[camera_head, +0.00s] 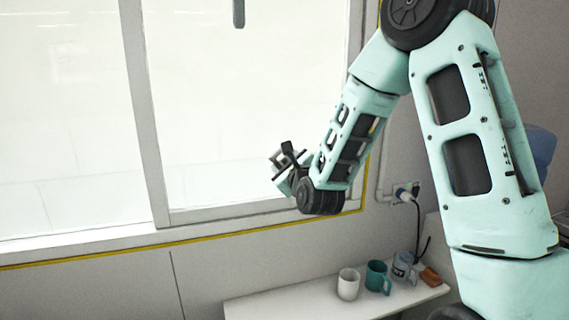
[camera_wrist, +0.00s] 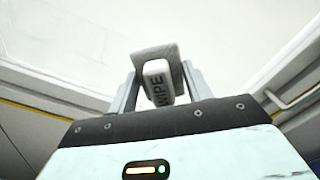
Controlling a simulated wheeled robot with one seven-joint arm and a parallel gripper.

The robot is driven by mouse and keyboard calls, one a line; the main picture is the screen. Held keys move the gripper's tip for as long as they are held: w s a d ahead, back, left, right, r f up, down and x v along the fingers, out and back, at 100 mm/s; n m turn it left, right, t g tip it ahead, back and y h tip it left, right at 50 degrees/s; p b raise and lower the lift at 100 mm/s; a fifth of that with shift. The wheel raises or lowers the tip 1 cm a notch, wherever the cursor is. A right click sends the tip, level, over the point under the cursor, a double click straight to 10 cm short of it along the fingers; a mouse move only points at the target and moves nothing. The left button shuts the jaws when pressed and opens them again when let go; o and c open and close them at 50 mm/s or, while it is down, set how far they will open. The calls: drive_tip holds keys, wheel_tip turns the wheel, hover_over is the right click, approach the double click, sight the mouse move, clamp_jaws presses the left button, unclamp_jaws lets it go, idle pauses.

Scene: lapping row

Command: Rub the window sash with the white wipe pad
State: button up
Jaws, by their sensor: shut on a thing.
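The window sash (camera_head: 235,209) is the light frame around the right-hand pane. Its lower right part lies behind my arm in the head view. My gripper (camera_wrist: 158,88) is shut on the white wipe pad (camera_wrist: 158,68), a block with a grey face and the letters WIPE on its side. In the head view my gripper (camera_head: 284,168) is in front of the pane, near the sash's lower right corner. The pad cannot be made out clearly there. I cannot tell whether the pad touches the sash or the glass.
A white shelf (camera_head: 285,304) below the window holds a white mug (camera_head: 348,284), a teal mug (camera_head: 377,277), a grey-blue mug (camera_head: 403,266) and an orange-brown block (camera_head: 430,276). A plug with a cord (camera_head: 410,192) is on the wall right of the window. A yellow strip (camera_head: 120,252) runs under the window frame.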

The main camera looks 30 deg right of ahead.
drive_tip(key=shift+b+v, duration=0.65)
drive_tip(key=shift+v, duration=0.85)
